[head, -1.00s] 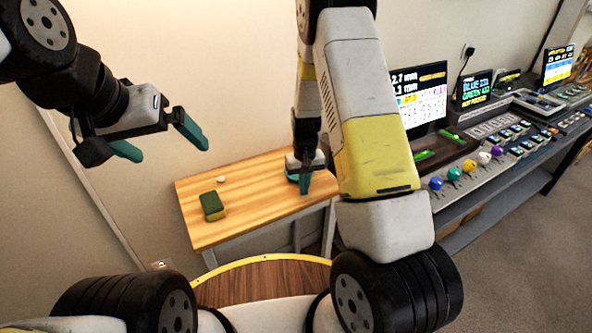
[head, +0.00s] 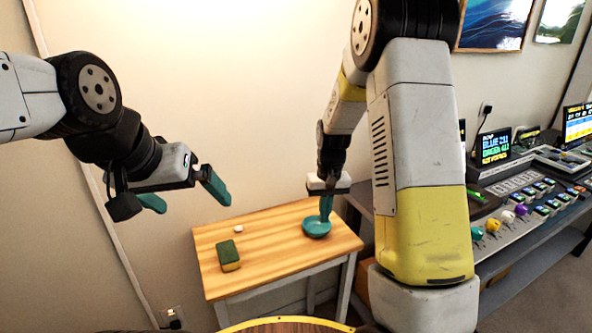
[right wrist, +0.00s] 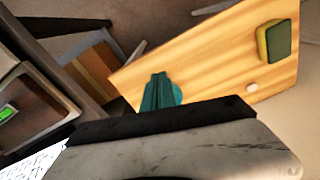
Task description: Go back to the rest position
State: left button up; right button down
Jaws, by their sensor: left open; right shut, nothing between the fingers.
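My left gripper (head: 184,195) is open and empty, held up at the left of the head view, left of the small wooden table. My right gripper (head: 325,211) is shut with nothing in it. In the head view it points down over or close to a teal bowl (head: 316,229) at the table's right side; I cannot tell whether they touch. In the right wrist view the shut teal fingers (right wrist: 158,92) hide most of the bowl (right wrist: 177,93).
The wooden table (head: 272,263) also bears a green and yellow sponge (head: 228,255) and a small white object (head: 238,229). A grey console bench (head: 525,210) with coloured knobs and screens stands at the right.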

jog(key=s+r+t+y, duration=0.1)
jog(key=s+r+t, duration=0.1)
jog(key=s+r, duration=0.45)
jog(key=s+r+t+y, duration=0.1)
jog(key=s+r, duration=0.2)
jog(key=r, duration=0.7)
jog(key=s+r+t, duration=0.1)
jog(key=s+r, duration=0.2)
jog(key=s, duration=0.3)
jog(key=s+r+t, duration=0.2)
jog(key=s+r, duration=0.1)
jog(key=s, duration=0.4)
jog(key=shift+s+d, duration=0.15)
jog(key=shift+s, duration=0.1)
